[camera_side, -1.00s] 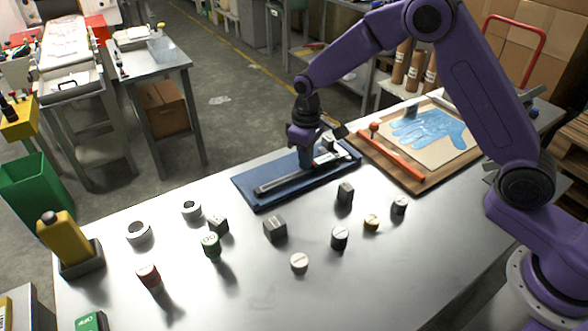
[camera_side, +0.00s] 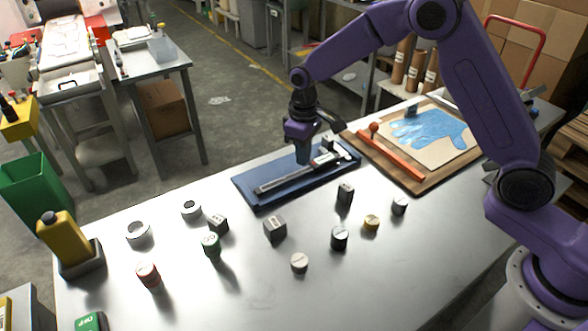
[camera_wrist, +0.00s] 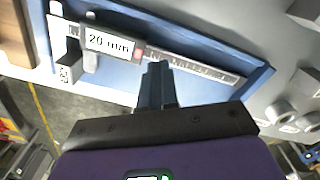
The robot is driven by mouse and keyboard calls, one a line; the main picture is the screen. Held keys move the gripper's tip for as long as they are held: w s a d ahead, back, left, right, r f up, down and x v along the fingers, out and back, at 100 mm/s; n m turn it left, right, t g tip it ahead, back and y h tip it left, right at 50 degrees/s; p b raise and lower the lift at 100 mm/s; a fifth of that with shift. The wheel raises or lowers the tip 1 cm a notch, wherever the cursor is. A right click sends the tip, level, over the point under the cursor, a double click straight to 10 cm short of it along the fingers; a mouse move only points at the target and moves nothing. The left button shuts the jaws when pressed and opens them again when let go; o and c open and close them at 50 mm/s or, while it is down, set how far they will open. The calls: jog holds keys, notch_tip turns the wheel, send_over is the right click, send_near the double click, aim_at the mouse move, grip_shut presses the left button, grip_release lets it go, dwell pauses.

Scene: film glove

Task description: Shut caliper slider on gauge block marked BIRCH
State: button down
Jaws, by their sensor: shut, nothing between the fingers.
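The caliper (camera_side: 283,181) lies on a blue tray (camera_side: 243,186), its beam running toward the lower left. In the wrist view its slider (camera_wrist: 108,42) carries a "20 mm" readout and a red dot. A grey gauge block (camera_wrist: 68,74) with dark marking sits between the fixed jaw (camera_wrist: 58,28) and the slider jaw (camera_wrist: 89,62); I cannot read its word. It also shows at the tray's far end in the side view (camera_side: 327,143). My gripper (camera_side: 303,162) is shut and empty, pointing down over the beam beside the slider. Its fingertips (camera_wrist: 157,68) hide part of the beam.
Loose blocks (camera_side: 275,230), rings (camera_side: 138,233) and small cylinders (camera_side: 339,238) stand on the steel table in front of the tray. A wooden board (camera_side: 410,178) with an orange bar (camera_side: 392,152) and blue glove (camera_side: 428,128) lies right of the tray.

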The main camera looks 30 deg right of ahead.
notch_tip(320, 180, up, 6)
jog(key=shift+r, duration=0.15)
dwell(0.6)
dwell(0.4)
jog(key=s+d+r+n, duration=0.1)
jog(key=s+r+n, duration=0.1)
jog(key=s, duration=0.7)
jog(key=s+d+r+n, duration=0.1)
jog(key=s+r, duration=0.2)
jog(key=s, duration=0.5)
jog(key=s+d+n, duration=0.1)
jog(key=s+d, duration=0.2)
jog(key=s, duration=0.3)
jog(key=s+d+f+n, duration=0.1)
jog(key=s+d, duration=0.2)
jog(key=s, duration=0.3)
jog(key=s+d+n, duration=0.1)
jog(key=s+d, duration=0.2)
jog(key=s, duration=0.4)
jog(key=shift+d+f+n, duration=0.15)
jog(key=shift+d+n, duration=0.05)
jog(key=shift+n, duration=0.1)
